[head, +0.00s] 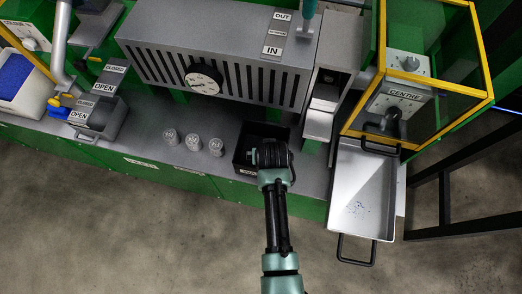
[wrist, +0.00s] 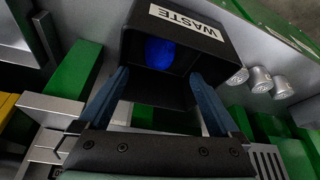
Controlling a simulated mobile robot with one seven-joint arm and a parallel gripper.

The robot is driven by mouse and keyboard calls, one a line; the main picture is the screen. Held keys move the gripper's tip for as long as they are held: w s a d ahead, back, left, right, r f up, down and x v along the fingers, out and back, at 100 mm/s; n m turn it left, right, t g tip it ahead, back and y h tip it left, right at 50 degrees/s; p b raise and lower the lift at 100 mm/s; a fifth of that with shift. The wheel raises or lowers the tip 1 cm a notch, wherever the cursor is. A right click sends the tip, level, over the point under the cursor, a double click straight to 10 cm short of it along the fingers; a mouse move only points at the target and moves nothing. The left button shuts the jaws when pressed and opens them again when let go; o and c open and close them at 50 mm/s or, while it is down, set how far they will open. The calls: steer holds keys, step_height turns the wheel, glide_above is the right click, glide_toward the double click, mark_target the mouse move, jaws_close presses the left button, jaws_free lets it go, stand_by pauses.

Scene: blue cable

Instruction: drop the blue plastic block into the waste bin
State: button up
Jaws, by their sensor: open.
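The waste bin (wrist: 192,26) is a black open box with a white WASTE label in the wrist view. In the head view the bin (head: 242,164) stands on the grey bench, partly covered by my gripper (head: 270,152). The blue plastic block (wrist: 159,52) shows within the bin's opening, apart from both fingers; whether it rests on the bottom is not clear. It is hidden in the head view. In the wrist view my gripper (wrist: 159,78) is open, its two blue-grey fingers spread at the bin, with nothing held between them.
A metal tray (head: 362,190) with black handles lies to the right, below a yellow-framed enclosure (head: 420,77).

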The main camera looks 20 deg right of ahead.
steer(key=shift+s, duration=0.1)
steer(key=p+v, duration=0.1)
steer(key=v, duration=1.2)
steer(key=shift+w, duration=0.25)
steer(key=w+a+r+n+t, duration=0.1)
steer(key=w+r+t, duration=0.35)
steer(key=r, duration=0.65)
steer(key=w+a+r+t, duration=0.25)
steer(key=w+r, duration=0.35)
steer(key=r, duration=0.4)
steer(key=w+a+r+n+t, duration=0.1)
steer(key=w+r+t, duration=0.35)
steer(key=r, duration=0.65)
steer(key=s+a+r+t, duration=0.1)
steer(key=a+r+t, duration=0.15)
steer(key=r, duration=0.65)
steer(key=s+a+r+t, duration=0.1)
steer(key=r+t, duration=0.2)
steer(key=r, duration=0.6)
steer(key=s+a+r+n+t, duration=0.1)
steer(key=s+r+t, duration=0.2)
steer(key=s+r, duration=0.2)
steer(key=s+a+r+t+y, duration=0.1)
steer(key=s+r, duration=0.4)
steer(key=r, duration=0.6)
steer(key=shift+a+n+t, duration=0.4)
steer(key=shift+a+t, duration=0.3)
steer(key=shift+t, duration=0.3)
steer(key=shift+r, duration=0.1)
